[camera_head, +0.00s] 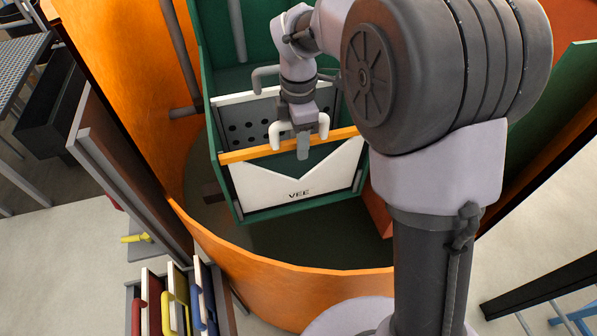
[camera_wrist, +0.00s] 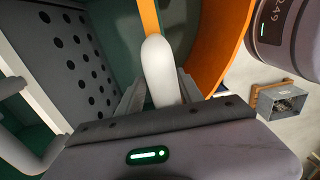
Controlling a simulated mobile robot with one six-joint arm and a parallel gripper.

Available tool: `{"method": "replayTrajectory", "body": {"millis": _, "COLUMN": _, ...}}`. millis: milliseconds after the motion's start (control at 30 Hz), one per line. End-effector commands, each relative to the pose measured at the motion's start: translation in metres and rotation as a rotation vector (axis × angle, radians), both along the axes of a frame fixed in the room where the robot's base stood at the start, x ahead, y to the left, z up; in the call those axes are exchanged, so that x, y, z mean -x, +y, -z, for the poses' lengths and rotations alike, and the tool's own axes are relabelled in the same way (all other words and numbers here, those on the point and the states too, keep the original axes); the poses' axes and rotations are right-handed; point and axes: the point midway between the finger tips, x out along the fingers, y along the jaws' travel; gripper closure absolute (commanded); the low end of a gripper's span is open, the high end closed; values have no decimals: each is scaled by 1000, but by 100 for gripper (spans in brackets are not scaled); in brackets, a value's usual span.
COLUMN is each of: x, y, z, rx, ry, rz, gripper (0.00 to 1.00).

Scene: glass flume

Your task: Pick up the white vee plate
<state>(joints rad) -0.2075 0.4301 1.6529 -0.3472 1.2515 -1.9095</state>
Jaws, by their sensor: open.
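The white vee plate (camera_head: 270,189) stands upright in the green channel, marked "VEE", with a wide V notch in its top edge. An orange bar (camera_head: 241,154) runs across above the notch. A white handle (camera_head: 276,136) rises at the bar. My gripper (camera_head: 303,148) is over the middle of this handle, pointing down. In the wrist view the white handle (camera_wrist: 160,72) lies between the two spread fingers of my gripper (camera_wrist: 160,92). The fingers are open, and I cannot tell whether either touches it. The plate's face is hidden in the wrist view.
A grey perforated plate (camera_head: 251,128) stands close behind, with a grey handle (camera_head: 263,78). Green walls (camera_head: 215,165) flank the plate, and an orange curved wall (camera_head: 270,262) surrounds the channel. A rack with red, yellow and blue handled plates (camera_head: 179,300) stands at the lower left.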

Motion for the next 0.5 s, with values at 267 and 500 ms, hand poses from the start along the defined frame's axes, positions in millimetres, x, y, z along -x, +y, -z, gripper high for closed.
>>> {"method": "replayTrajectory", "body": {"millis": 267, "x": -1, "y": 0, "z": -3, "rx": -1, "ry": -4, "rz": 0, "gripper": 100}}
{"method": "replayTrajectory", "body": {"millis": 500, "x": -1, "y": 0, "z": -4, "rx": -1, "ry": -5, "rz": 0, "gripper": 100}}
